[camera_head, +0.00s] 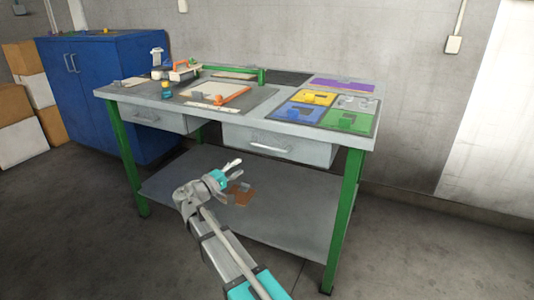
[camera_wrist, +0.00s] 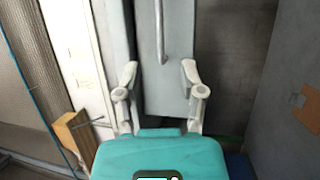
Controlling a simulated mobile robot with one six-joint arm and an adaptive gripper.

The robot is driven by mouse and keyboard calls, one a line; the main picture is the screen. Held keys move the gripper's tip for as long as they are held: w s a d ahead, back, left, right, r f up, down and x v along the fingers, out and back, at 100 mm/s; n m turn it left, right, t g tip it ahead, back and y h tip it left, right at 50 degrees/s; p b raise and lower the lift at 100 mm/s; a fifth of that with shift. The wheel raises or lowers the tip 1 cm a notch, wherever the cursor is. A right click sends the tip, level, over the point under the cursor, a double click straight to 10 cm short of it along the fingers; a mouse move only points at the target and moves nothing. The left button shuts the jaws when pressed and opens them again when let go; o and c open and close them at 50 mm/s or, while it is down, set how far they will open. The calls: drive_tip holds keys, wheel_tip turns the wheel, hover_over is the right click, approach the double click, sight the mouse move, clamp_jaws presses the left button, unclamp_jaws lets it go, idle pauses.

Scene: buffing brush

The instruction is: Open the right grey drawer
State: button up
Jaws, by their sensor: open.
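The right grey drawer (camera_head: 310,150) sits under the workbench top, with a curved metal handle (camera_head: 270,147) on its front. In the wrist view the picture is turned on its side. There the drawer front (camera_wrist: 178,95) stands as a grey panel, and its handle (camera_wrist: 160,30) runs upright, ending just above and between the fingertips. My gripper (camera_head: 232,172) is open and empty, with its fingers apart in the wrist view (camera_wrist: 160,72). It is in front of and below the handle's left end in the head view, apart from it.
A left grey drawer (camera_head: 155,117) is under the same top. Green legs (camera_head: 343,205) and a lower shelf (camera_head: 285,215) frame the bench. Tools and coloured trays (camera_head: 350,120) lie on top. A blue cabinet (camera_head: 120,80) stands at left. Floor in front is clear.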

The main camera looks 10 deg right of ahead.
sight(268, 148)
drive_tip(key=shift+w+d, duration=0.1)
drive_tip(key=shift+d, duration=0.05)
drive_tip(key=shift+p+x, duration=1.2)
drive_tip(key=shift+x, duration=5.55)
drive_tip(key=shift+c, duration=0.3)
clamp_jaws()
